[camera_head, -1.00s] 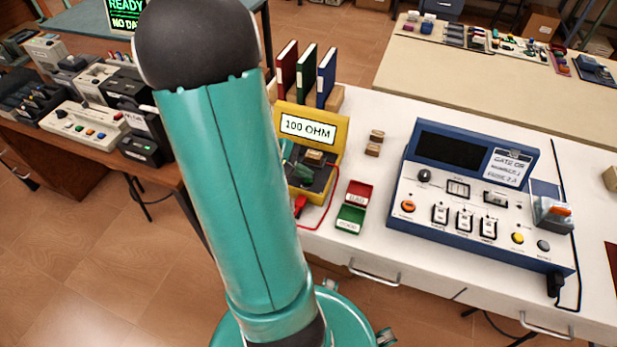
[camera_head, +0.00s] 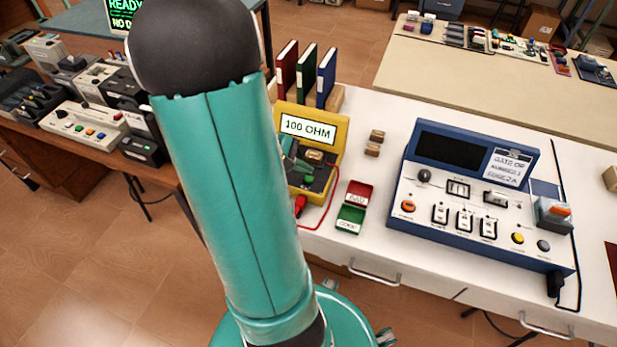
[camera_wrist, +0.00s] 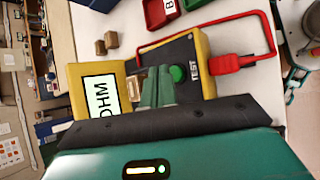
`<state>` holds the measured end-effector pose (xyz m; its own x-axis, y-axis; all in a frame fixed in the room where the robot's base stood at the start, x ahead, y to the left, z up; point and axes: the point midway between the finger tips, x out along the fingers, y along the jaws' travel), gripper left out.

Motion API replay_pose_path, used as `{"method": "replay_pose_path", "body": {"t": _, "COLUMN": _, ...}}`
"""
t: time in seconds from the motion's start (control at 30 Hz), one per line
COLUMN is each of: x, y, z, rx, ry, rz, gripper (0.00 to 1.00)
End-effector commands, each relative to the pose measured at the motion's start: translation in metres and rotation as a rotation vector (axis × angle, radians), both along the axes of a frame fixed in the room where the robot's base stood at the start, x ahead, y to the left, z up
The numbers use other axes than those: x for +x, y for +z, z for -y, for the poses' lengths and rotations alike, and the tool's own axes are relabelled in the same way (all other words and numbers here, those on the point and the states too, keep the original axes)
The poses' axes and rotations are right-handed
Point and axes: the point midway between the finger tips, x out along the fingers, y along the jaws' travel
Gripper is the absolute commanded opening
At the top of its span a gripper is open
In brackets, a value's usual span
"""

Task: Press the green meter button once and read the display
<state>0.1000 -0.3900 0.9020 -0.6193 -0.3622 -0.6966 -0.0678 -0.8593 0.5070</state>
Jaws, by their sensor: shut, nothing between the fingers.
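The meter is an open yellow case (camera_head: 337,140) on the white bench, left of centre in the head view. Its display (camera_head: 308,129) reads "100 OHM"; in the wrist view the display (camera_wrist: 101,96) shows only "OHM" sideways. The green button (camera_wrist: 178,74) sits on the dark panel beside the word "TEST". My gripper (camera_wrist: 160,74) is shut and empty, its green fingers over the panel just left of the button. I cannot tell whether they touch it. My arm hides part of the meter's left side in the head view.
A red tray (camera_head: 359,192) and a green tray (camera_head: 350,219) lie right of the meter. Small wooden blocks (camera_head: 374,142) and a blue tester (camera_head: 480,240) stand farther right. Binders (camera_head: 306,75) stand behind. A red lead (camera_wrist: 232,64) loops beside the meter.

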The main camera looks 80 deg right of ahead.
Motion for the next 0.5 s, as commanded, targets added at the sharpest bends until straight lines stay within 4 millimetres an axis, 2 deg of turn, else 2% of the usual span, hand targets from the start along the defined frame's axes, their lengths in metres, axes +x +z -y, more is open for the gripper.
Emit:
{"method": "replay_pose_path", "body": {"t": 0.23, "x": 0.000, "y": 0.002, "z": 0.000, "rx": -0.002, "ry": 0.000, "rz": 0.001, "gripper": 0.00}}
{"method": "replay_pose_path", "body": {"t": 0.5, "x": 0.000, "y": 0.026, "z": 0.000, "rx": -0.003, "ry": -0.002, "rz": 0.002, "gripper": 0.00}}
